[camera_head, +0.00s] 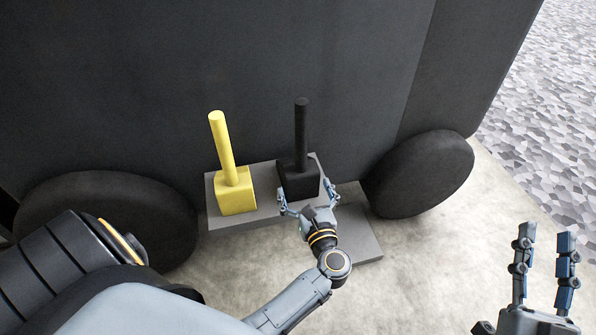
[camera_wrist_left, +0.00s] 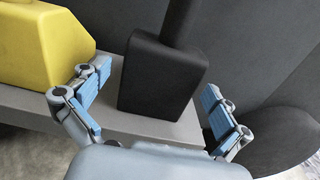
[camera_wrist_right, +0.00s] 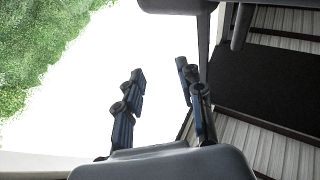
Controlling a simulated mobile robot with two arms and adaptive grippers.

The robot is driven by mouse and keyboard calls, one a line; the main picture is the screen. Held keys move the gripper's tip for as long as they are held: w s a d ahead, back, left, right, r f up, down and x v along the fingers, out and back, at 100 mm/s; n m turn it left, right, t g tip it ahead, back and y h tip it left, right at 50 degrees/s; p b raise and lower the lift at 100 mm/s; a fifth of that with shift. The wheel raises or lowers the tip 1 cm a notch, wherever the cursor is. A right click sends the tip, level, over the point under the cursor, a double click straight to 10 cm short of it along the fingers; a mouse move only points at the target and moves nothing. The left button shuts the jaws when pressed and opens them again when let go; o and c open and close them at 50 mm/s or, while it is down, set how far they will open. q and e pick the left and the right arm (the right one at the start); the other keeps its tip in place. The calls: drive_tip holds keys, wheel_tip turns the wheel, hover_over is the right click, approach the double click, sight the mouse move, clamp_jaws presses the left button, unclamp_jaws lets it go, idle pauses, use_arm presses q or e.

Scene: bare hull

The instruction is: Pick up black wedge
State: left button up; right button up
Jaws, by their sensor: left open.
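The black wedge (camera_head: 299,178) is a dark block with an upright round handle. It stands on a grey step against the dark hull and shows in the left wrist view (camera_wrist_left: 160,80) between and beyond the fingers. My left gripper (camera_head: 308,201) is open in front of the wedge, its fingers spread to either side of the block. I cannot tell whether they touch it. My right gripper (camera_head: 545,245) is at the far right, away from the wedge. Its fingers are apart and empty, as the right wrist view (camera_wrist_right: 160,85) also shows.
A yellow wedge (camera_head: 235,192) with a yellow handle stands left of the black one, close to the left gripper's left finger. The grey step (camera_head: 240,220) carries both. Dark wheels (camera_head: 420,172) flank it, and the dark hull (camera_head: 260,70) rises behind. Pale floor lies in front.

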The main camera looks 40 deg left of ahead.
sight(298, 165)
use_arm(q)
drive_tip(key=x, duration=0.3)
drive_tip(key=r+x, duration=0.1)
drive_tip(key=x, duration=0.1)
drive_tip(key=shift+w+a+b, duration=0.2)
drive_tip(key=shift+w+b, duration=0.15)
drive_tip(key=shift+w, duration=0.05)
drive_tip(key=shift+w+a, duration=0.25)
drive_tip(key=shift+a, duration=0.1)
drive_tip(key=c, duration=1.3)
drive_tip(key=shift+r, duration=0.25)
drive_tip(key=c, duration=0.3)
drive_tip(key=shift+c, duration=0.2)
use_arm(e)
drive_tip(key=r, duration=0.1)
drive_tip(key=s+r+t, duration=0.1)
drive_tip(key=r+t, duration=0.1)
drive_tip(key=shift+s+y, duration=0.3)
